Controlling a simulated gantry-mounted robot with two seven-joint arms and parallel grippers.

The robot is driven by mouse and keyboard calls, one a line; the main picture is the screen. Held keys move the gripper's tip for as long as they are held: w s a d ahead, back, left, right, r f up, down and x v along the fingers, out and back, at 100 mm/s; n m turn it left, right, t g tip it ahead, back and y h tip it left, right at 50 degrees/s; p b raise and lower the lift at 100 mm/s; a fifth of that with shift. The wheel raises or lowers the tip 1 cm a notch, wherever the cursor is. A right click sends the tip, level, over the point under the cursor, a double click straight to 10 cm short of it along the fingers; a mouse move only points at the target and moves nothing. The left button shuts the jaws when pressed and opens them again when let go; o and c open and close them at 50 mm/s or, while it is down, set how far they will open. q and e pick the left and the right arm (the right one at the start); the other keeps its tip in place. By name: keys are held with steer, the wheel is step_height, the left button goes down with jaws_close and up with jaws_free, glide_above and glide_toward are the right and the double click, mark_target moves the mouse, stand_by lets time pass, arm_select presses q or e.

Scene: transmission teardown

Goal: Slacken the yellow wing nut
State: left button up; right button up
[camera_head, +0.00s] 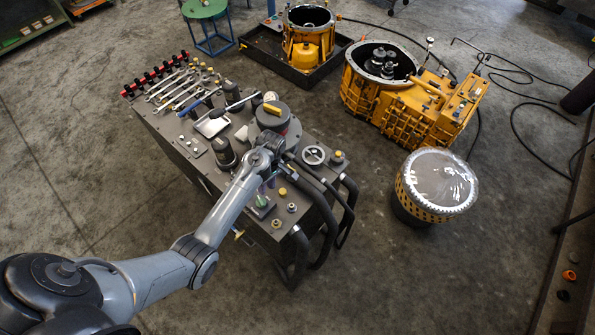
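My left gripper (275,147) is at the near side of this housing, just below the yellow piece in the picture. The wrist hides its fingertips, so I cannot tell whether they are open or touch anything. My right gripper is not in view.
The dark cart top (172,128) carries wrenches (172,86), a black cylinder (223,152) and a round gauge (314,155). Black hoses (325,228) loop off its right end. A yellow gearbox housing (400,108) and a film-covered drum (437,182) stand on the floor to the right.

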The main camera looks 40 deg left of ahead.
mark_target(288, 165)
arm_select(q)
steer(key=w+r+t+b, duration=0.2)
steer(key=w+r+t, duration=0.1)
steer(key=w+r, duration=0.75)
steer(key=f, duration=0.4)
steer(key=w+f, duration=0.1)
steer(key=f, duration=0.7)
steer(key=shift+w+a, duration=0.2)
steer(key=shift+a, duration=0.05)
jaws_close()
